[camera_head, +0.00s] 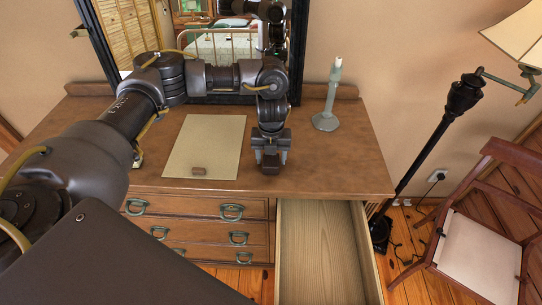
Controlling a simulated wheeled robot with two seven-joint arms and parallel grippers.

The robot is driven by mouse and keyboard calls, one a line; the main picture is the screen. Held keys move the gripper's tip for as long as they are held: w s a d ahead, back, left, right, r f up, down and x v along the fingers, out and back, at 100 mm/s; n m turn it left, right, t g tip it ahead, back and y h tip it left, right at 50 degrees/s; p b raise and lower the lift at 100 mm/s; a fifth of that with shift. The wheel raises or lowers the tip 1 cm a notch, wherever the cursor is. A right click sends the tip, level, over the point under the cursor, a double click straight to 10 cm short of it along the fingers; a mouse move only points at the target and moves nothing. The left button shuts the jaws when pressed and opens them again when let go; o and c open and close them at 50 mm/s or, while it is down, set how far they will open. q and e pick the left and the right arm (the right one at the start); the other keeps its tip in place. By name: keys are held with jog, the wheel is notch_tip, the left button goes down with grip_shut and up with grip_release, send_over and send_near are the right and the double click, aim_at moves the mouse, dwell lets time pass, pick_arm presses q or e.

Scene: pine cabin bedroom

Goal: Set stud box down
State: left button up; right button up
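My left gripper (271,160) points down over the dresser top, just right of a beige mat (218,135). My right gripper is not in view.
The dresser (340,165) has an open, empty-looking drawer (322,250) at right, below the gripper. A pale candlestick (326,121) stands behind right. A mirror (300,45) rises at the back. A floor lamp (440,130) and chair (480,250) are at right.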

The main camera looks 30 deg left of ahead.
pick_arm(q)
jog(key=shift+o, duration=0.7)
jog(key=shift+r, duration=0.15)
jog(key=shift+r, duration=0.2)
notch_tip(320, 180, up, 12)
jog(key=b, duration=0.1)
jog(key=shift+b, duration=0.4)
jog(key=shift+f, duration=0.15)
